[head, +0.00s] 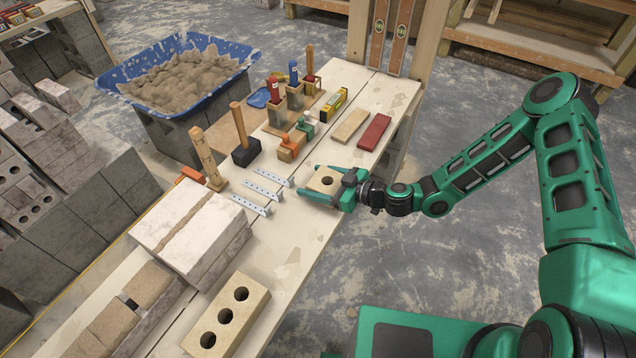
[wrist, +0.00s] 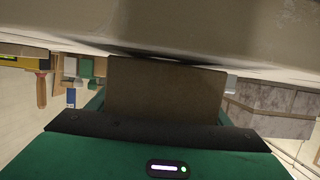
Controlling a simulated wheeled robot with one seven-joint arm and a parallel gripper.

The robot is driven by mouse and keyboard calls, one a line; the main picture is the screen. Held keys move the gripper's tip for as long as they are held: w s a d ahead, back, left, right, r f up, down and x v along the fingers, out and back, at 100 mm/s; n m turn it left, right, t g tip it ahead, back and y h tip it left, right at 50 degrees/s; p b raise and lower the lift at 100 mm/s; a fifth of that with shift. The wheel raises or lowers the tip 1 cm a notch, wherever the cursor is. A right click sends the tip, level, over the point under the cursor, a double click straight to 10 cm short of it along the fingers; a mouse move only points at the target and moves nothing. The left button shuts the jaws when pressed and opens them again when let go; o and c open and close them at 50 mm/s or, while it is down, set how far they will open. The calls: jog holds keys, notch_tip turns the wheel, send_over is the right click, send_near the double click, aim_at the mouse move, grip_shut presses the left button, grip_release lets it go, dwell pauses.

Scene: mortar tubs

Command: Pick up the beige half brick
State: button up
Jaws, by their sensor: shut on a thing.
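The beige half brick (head: 325,181), with one dark hole in its top, is between the green fingers of my gripper (head: 328,190) at the right side of the white workbench (head: 290,240). My gripper is shut on it. In the wrist view the half brick (wrist: 165,90) shows as a brown block face between the fingers, partly hidden by the dark gripper edge. In the head view it is at or just above the bench top; I cannot tell whether it touches the bench.
Metal straps (head: 262,189) lie left of my gripper. A red bar (head: 375,132) and a tan bar (head: 350,126) lie behind it. A three-hole brick (head: 228,316) and pale blocks (head: 190,235) stand nearer. A blue mortar tub (head: 180,75) is at the back left.

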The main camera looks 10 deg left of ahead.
jog(key=shift+r, duration=13.8)
jog(key=w+d+f+m+t+h, duration=0.1)
jog(key=w+d+m+t+h, duration=0.15)
jog(key=w+d, duration=0.45)
jog(key=w+d+f+m+t+h, duration=0.1)
jog(key=w+d+m+t, duration=0.2)
jog(key=d, duration=0.8)
jog(key=w+d+m+t+h, duration=0.1)
jog(key=d+m+t+h, duration=0.1)
jog(key=d, duration=0.9)
jog(key=w+d+f+m+t+h, duration=0.1)
jog(key=d+m+h, duration=0.2)
jog(key=d, duration=0.9)
jog(key=shift+w+d+f+t+h, duration=0.3)
jog(key=shift+w+t+h, duration=0.1)
jog(key=shift+h, duration=0.15)
